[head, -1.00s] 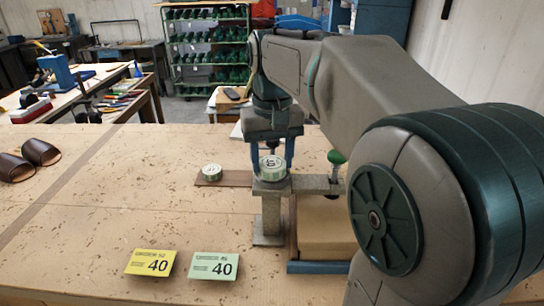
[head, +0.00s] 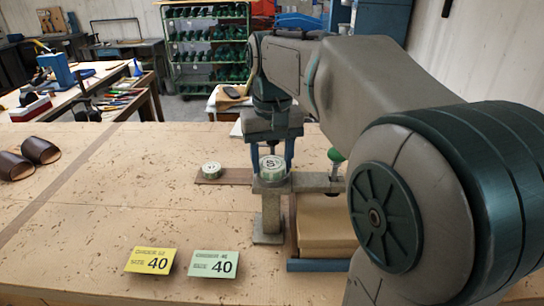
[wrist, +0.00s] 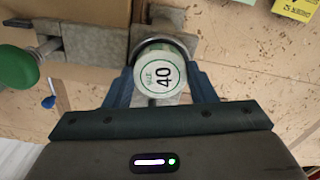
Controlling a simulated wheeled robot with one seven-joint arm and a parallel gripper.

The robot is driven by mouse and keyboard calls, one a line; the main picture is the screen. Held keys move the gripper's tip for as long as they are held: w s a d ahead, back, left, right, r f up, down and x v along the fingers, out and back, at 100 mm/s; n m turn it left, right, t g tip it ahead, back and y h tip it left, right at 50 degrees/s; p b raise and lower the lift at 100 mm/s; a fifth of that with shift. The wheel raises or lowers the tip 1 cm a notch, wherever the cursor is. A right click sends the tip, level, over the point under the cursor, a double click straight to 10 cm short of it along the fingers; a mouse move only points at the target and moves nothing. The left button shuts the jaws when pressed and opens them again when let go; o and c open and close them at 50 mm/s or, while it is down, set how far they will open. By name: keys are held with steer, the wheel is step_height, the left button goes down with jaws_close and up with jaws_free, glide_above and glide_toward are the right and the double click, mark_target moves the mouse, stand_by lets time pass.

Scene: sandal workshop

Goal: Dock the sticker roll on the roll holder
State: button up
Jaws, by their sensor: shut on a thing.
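A round white sticker roll with a green edge (head: 272,169) is between the fingers of my gripper (head: 272,160). In the wrist view its face, marked 40 (wrist: 160,76), lies between both blue fingers (wrist: 161,86), which are shut on its sides. The grey metal roll holder (head: 268,215) is an upright post on a foot plate with a crossbar. The roll is over the left end of that bar; I cannot tell whether it rests there. The holder's bar also shows in the wrist view (wrist: 95,45), beside and behind the roll.
A second roll (head: 211,170) sits on a brown strip (head: 237,179) to the left. A green knob (head: 336,155) stands at the bar's right, above a tan block (head: 322,222). Yellow (head: 150,260) and green (head: 214,265) size-40 cards lie in front. The table's left middle is clear.

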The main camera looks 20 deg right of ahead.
mark_target(272, 164)
steer(key=shift+f, duration=0.2)
steer(key=o, duration=0.7)
step_height(272, 164, up, 11)
steer(key=p, duration=0.9)
steer(key=shift+p, duration=0.3)
steer(key=s+f+t, duration=0.3)
steer(key=s+f, duration=0.9)
steer(key=s, duration=0.2)
steer(key=shift+n+t, duration=0.3)
steer(key=shift+t, duration=0.1)
